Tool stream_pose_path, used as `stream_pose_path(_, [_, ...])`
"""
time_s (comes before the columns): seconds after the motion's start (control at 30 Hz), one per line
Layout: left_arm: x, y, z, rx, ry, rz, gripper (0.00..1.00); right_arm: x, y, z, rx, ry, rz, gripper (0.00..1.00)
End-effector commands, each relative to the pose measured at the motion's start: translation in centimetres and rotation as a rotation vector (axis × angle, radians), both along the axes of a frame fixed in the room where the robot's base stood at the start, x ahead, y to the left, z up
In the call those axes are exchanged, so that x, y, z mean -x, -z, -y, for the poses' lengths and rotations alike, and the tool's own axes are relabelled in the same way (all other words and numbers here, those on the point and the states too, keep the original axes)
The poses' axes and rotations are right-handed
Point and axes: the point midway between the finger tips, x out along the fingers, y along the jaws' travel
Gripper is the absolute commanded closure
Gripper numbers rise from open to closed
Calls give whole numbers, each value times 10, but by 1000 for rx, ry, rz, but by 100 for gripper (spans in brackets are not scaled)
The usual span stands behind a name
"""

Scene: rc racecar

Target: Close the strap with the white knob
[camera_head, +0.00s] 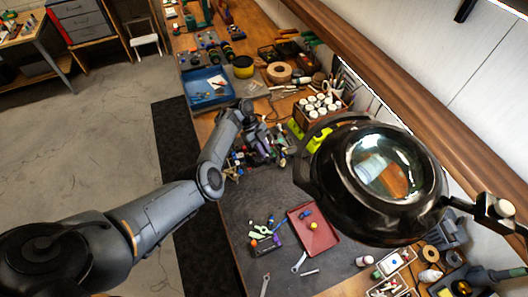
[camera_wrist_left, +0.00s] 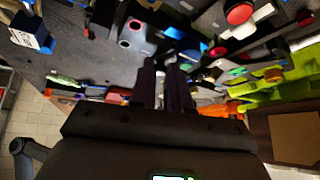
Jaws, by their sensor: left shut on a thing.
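My left gripper (camera_head: 252,138) reaches down into a dense cluster of small coloured racecar parts (camera_head: 262,154) on the dark bench mat. In the left wrist view, its two dark fingers (camera_wrist_left: 166,66) are close together among the parts. They are shut on a small part of the racecar, mostly hidden between them. A red round knob (camera_wrist_left: 238,13) and bright green parts (camera_wrist_left: 275,85) lie right of the fingers. I cannot make out the strap or tell which pale piece is the white knob. My right gripper is not in view.
A black magnifier lamp (camera_head: 335,197) hangs over the right of the bench. A red tray (camera_head: 322,236) lies on the mat nearer the front. A blue tray (camera_head: 198,101) and a box of white-capped bottles (camera_head: 301,119) stand farther back.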

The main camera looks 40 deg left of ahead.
Motion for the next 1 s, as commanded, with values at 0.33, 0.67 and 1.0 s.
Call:
stream_pose_path(0.33, [0,3,-3,33,-5,-15,100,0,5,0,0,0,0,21])
stream_pose_path(0.67, [0,3,-3,32,-6,-16,77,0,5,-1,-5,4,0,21])
stream_pose_path(1.0, [-1,3,-2,33,-4,-15,58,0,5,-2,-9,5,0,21])
